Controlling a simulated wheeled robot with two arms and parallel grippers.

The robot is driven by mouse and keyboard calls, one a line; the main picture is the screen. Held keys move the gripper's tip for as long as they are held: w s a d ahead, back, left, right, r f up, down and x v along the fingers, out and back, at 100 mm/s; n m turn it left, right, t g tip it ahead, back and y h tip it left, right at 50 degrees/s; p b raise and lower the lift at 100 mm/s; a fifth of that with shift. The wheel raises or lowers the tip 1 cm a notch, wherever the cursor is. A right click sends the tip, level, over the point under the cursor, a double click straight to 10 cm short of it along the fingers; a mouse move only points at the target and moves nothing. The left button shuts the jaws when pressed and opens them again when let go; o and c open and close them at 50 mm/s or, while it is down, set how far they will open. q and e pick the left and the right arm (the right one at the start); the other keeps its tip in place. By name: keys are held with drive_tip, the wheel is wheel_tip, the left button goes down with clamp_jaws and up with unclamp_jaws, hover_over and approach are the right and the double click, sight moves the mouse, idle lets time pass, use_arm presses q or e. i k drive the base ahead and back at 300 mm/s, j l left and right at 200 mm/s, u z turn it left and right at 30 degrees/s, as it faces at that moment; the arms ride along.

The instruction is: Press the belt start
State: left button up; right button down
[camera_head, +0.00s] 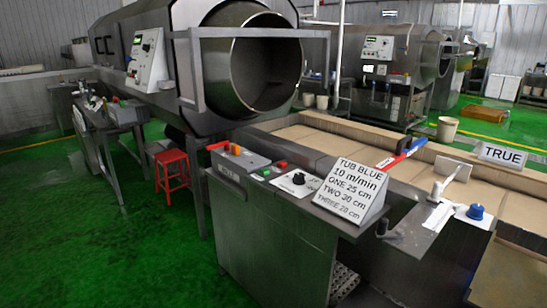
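A grey metal control cabinet (265,240) stands in the middle of the head view. On its sloping top are a small green button (265,172), a red button (282,164) and a black dial on a white plate (298,179). A grey box with an orange-red button (235,150) sits at its left end. Any lettering beside the buttons is too small to read, so I cannot tell which is the belt start. Neither of my grippers shows in this view.
A sign (352,186) reading "TUB BLUE" stands right of the dial. A blue knob (475,212) and a "TRUE" sign (502,155) are farther right. A large open drum (252,70) rises behind.

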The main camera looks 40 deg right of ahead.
sight(264, 172)
drive_tip(key=i+l+z, duration=0.25)
drive_tip(key=i, duration=0.7)
drive_tip(key=i+j+z, duration=0.25)
drive_tip(key=i, duration=0.75)
drive_tip(key=l, duration=0.15)
